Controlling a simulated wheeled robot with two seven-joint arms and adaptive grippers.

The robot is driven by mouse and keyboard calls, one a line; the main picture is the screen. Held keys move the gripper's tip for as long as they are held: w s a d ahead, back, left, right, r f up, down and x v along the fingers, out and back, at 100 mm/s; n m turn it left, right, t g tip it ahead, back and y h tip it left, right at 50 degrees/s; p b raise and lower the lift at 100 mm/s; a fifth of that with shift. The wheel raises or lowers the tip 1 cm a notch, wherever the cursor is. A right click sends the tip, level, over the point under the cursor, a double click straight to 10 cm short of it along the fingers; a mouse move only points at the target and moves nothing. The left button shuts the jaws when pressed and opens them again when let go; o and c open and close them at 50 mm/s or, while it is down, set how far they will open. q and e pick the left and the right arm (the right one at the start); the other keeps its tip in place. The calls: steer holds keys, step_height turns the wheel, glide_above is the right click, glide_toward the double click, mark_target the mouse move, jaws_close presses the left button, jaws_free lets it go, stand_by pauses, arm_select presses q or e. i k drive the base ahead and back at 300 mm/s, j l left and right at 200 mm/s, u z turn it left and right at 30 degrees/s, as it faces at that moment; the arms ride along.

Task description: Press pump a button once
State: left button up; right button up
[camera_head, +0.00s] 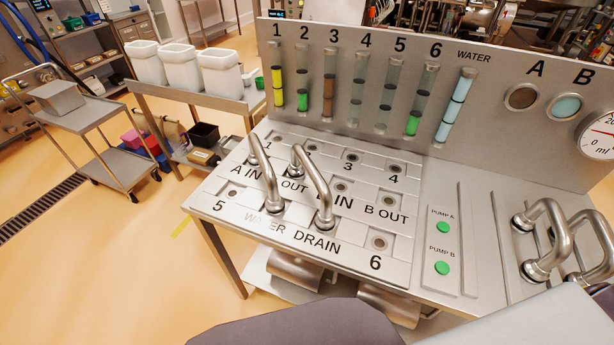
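The green pump A button (442,227) sits under the label PUMP A on a narrow plate at the right of the steel bench. The green pump B button (442,268) sits below it, under the label PUMP B. Nothing covers or touches either button. Neither of my grippers is in view. Parts that look like my own body show along the bottom edge, below the buttons.
Two bent steel pipes (264,172) (312,188) stand on the port panel (290,218) left of the buttons. Steel handles (551,240) stand to the right. Behind is an upright panel (400,40) with coloured tubes, round windows and a gauge (598,138).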

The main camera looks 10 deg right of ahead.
mark_target(443, 226)
steer(key=l+z, duration=0.1)
steer(key=z, duration=0.75)
steer(key=l+z, duration=0.1)
steer(key=z, duration=0.35)
steer(key=i+z, duration=0.1)
steer(key=z, duration=0.3)
